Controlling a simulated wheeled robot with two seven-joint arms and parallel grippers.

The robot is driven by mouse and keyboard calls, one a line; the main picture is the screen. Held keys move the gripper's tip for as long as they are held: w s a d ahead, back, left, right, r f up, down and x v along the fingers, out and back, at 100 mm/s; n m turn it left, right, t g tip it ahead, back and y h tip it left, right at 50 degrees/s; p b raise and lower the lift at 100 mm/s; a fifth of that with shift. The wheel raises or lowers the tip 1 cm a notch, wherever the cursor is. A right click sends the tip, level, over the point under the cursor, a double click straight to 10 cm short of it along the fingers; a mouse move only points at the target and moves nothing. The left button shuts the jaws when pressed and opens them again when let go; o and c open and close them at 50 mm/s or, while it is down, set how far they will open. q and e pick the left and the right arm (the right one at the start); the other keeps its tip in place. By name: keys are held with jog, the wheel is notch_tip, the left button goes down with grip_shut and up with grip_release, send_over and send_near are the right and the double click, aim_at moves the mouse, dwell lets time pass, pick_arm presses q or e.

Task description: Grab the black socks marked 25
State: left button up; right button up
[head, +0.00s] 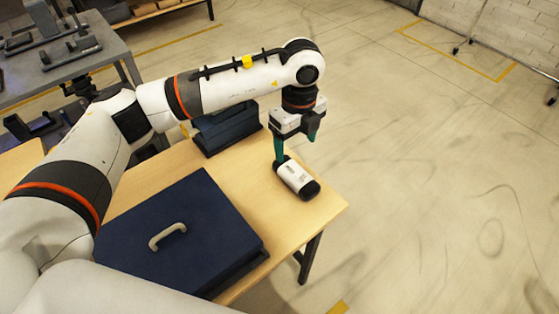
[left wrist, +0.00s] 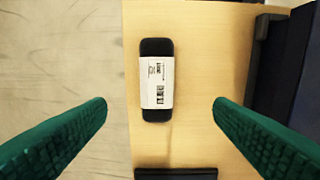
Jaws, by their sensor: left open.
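A pair of black socks (head: 296,178) with a white label band lies on the light wooden table near its far right edge. The socks also show in the left wrist view (left wrist: 156,80), lying lengthwise, with dark ends beyond the label. The print on the label is too small for me to read the number. My left gripper (head: 296,146) is open and points down, just above the socks. In the left wrist view its teal fingers (left wrist: 160,106) stand apart, one on each side of the socks' line, with nothing between them. My right gripper is not in view.
A closed dark blue box (head: 205,220) with a light handle covers the table's near part. A dark blue container (head: 227,128) stands behind the socks to the left. A grey table (head: 70,70) with dark items stands at the back left. The floor at right is open.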

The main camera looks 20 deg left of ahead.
pick_arm(q)
send_over(296, 173)
jog(key=f, duration=0.5)
jog(key=shift+s+f+p, duration=0.3)
jog(key=shift+f+p, duration=0.05)
jog(key=shift+f, duration=0.05)
jog(key=f, duration=0.4)
jog(key=shift+w+f+p, duration=0.3)
jog(key=shift+f+p, duration=0.1)
jog(key=shift+f, duration=0.55)
jog(key=c, duration=1.1)
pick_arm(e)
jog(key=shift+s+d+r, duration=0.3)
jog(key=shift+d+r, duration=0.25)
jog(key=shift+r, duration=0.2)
